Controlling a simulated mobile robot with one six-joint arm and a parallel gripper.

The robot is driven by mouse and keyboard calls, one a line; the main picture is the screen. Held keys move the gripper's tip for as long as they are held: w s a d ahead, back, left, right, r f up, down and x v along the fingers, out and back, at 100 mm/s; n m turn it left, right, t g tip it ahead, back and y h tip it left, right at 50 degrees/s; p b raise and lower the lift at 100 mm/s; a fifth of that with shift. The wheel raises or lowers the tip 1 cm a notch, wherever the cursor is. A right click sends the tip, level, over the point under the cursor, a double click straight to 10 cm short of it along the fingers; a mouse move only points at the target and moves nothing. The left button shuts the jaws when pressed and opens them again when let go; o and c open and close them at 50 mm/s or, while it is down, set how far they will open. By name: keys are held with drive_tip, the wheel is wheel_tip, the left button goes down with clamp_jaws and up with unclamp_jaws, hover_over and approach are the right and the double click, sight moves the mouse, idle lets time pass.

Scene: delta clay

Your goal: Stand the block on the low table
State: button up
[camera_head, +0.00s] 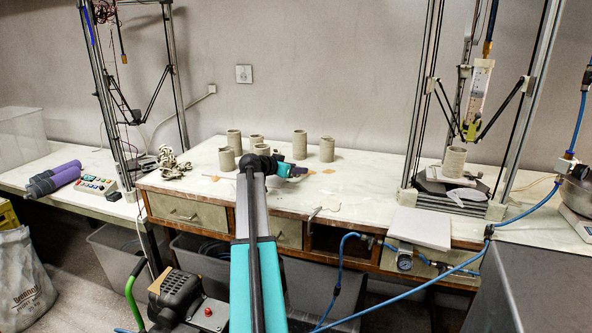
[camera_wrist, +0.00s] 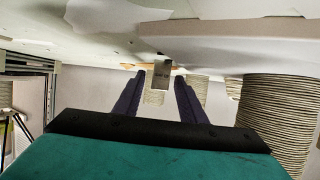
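A small grey block (camera_wrist: 161,76) shows in the wrist view, whose picture is upside down with the tabletop along the top. It is beside a tan patch, between my gripper's (camera_wrist: 160,78) two dark purple fingertips, with a gap visible on each side. The fingers are apart; I cannot tell whether the block is fully between them or just beyond. In the head view my gripper (camera_head: 299,171) reaches low over the wooden workbench (camera_head: 225,200), pointing right; the block is too small to make out there. I cannot tell which surface is the low table.
Several ribbed clay cylinders stand on the bench around my gripper, including one (camera_head: 327,149) close behind it; a large one (camera_wrist: 277,118) is near in the wrist view. A clay printer (camera_head: 455,160) stands right. A dark grey flat-topped surface (camera_head: 535,285) is at lower right.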

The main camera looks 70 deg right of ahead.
drive_tip(key=shift+r, duration=0.15)
drive_tip(key=v, duration=1.2)
idle(0.4)
drive_tip(key=shift+r, duration=0.1)
